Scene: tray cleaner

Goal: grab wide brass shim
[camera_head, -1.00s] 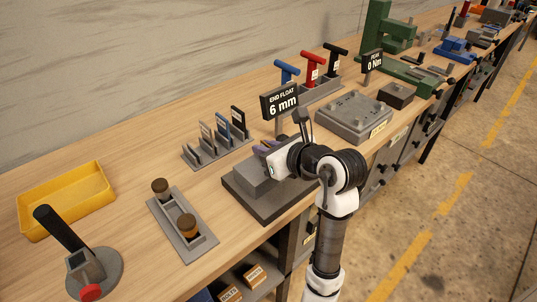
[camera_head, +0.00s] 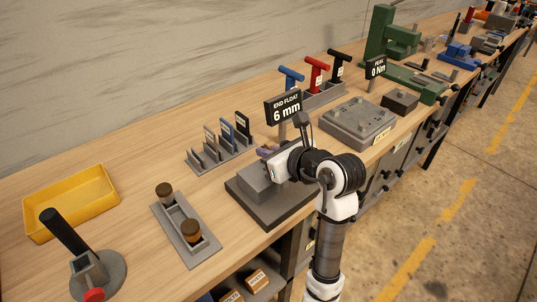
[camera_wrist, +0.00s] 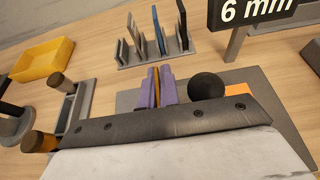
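My gripper (camera_wrist: 158,88) has purple fingers that sit close together in the wrist view. A thin brass-coloured strip, the shim (camera_wrist: 157,89), shows edge-on between them and fills the narrow gap; its face and width are hidden. In the head view my gripper (camera_head: 266,150) is over the back of the dark block fixture (camera_head: 264,212), and the shim cannot be made out there. The shim rack (camera_head: 222,158) stands on the bench behind and left of my gripper, with upright grey, blue and black shims at its right and low dividers at its left.
The "6 mm" end float sign (camera_head: 284,107) stands close behind my arm. A black ball (camera_wrist: 206,87) and an orange piece (camera_wrist: 238,90) lie right of the fingers. A grey stand with two brown-topped plugs (camera_head: 186,230) and a yellow tray (camera_head: 70,207) are at left.

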